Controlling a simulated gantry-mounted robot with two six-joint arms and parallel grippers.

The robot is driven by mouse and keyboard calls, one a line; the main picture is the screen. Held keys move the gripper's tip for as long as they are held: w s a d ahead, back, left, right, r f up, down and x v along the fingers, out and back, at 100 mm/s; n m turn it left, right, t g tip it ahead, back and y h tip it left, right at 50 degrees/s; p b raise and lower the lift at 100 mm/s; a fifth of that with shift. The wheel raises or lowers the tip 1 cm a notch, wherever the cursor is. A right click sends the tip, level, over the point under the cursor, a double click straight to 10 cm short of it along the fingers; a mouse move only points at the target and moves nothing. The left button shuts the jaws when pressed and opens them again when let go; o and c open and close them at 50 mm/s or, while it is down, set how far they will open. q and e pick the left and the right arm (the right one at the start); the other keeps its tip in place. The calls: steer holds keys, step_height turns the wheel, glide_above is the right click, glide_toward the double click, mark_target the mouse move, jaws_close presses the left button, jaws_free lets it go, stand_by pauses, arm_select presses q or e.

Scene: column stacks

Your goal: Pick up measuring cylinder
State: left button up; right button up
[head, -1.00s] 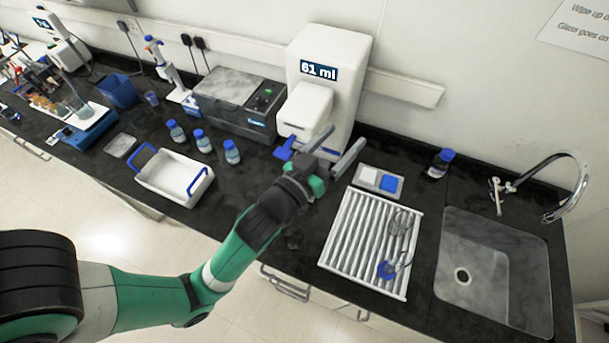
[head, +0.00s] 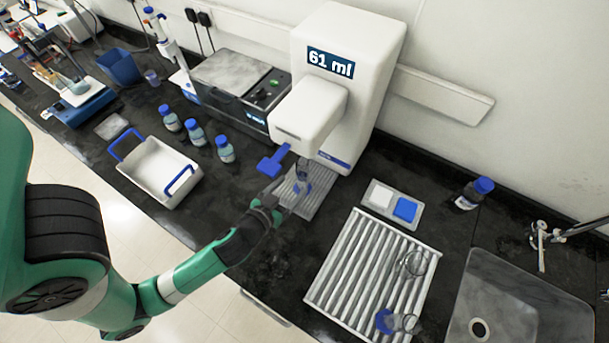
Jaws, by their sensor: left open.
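What looks like the measuring cylinder (head: 302,170), clear with a blue base, stands upright on the ribbed drip tray (head: 322,200) under the spout of the white dispenser (head: 362,70). The dispenser display reads 61 ml. My left gripper (head: 284,196) is open, low in front of the tray and close to the cylinder. Its fingers partly overlap the base, and I cannot tell whether they touch it. My right gripper is not in view.
A drying rack (head: 340,285) with glassware, including a piece with a blue base (head: 390,322), lies right. A white basin (head: 155,172) stands left. A sink (head: 520,300) is at lower right.

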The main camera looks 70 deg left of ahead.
mark_target(299, 179)
arm_select(q)
steer(key=x, duration=0.4)
steer(key=shift+w+a, duration=0.15)
steer(key=shift+w, duration=0.15)
steer(key=shift+x, duration=2.75)
steer(key=shift+s+f, duration=0.1)
steer(key=shift+f, duration=0.05)
jaws_close()
